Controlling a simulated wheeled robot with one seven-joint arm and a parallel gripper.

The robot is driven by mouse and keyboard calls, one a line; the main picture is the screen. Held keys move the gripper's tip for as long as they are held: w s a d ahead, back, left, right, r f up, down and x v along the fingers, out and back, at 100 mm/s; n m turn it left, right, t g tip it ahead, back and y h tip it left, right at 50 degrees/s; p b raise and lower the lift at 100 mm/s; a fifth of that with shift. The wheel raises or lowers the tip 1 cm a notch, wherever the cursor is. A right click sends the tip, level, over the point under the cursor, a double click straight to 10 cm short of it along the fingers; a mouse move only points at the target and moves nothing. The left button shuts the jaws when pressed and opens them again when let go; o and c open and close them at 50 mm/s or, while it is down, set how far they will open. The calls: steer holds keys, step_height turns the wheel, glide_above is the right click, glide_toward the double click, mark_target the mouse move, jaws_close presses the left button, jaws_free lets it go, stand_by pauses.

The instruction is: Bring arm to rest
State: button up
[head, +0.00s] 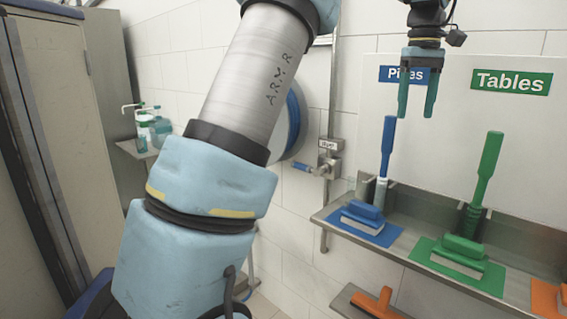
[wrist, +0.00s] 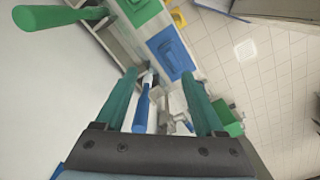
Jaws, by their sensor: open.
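My gripper (head: 416,98) hangs at the upper right of the head view, with its two teal fingers pointing down and apart. It is open and nothing is between the fingertips. It appears in front of the white board, above the blue brush handle (head: 388,148). In the wrist view my gripper (wrist: 160,88) shows both fingers spread, with the blue brush handle (wrist: 144,105) seen between them, apart from them. My large blue and silver arm fills the middle of the head view and hides part of the wall and a hose reel.
A steel shelf (head: 335,215) holds a blue brush (head: 364,216) and a green brush (head: 461,252) on matching mats. A green handle (head: 487,170) stands upright. An orange squeegee (head: 378,303) lies below. A valve (head: 328,165) sits on the wall. A locker (head: 60,120) stands left.

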steer(key=w+a+f+m, duration=0.1)
steer(key=a+f, duration=0.6)
steer(key=a, duration=0.2)
steer(key=w+a+f+m, duration=0.1)
steer(key=a+f, duration=0.5)
steer(key=a, duration=0.3)
steer(key=s+a+f, duration=0.6)
steer(key=a, duration=0.3)
steer(key=s+a+f+m+t, duration=0.1)
steer(key=s+a+f, duration=0.5)
steer(key=s+a, duration=0.1)
steer(key=shift+s+a+t, duration=0.15)
steer(key=shift+a+t, duration=0.15)
steer(key=shift+a, duration=0.6)
steer(key=shift+c, duration=0.3)
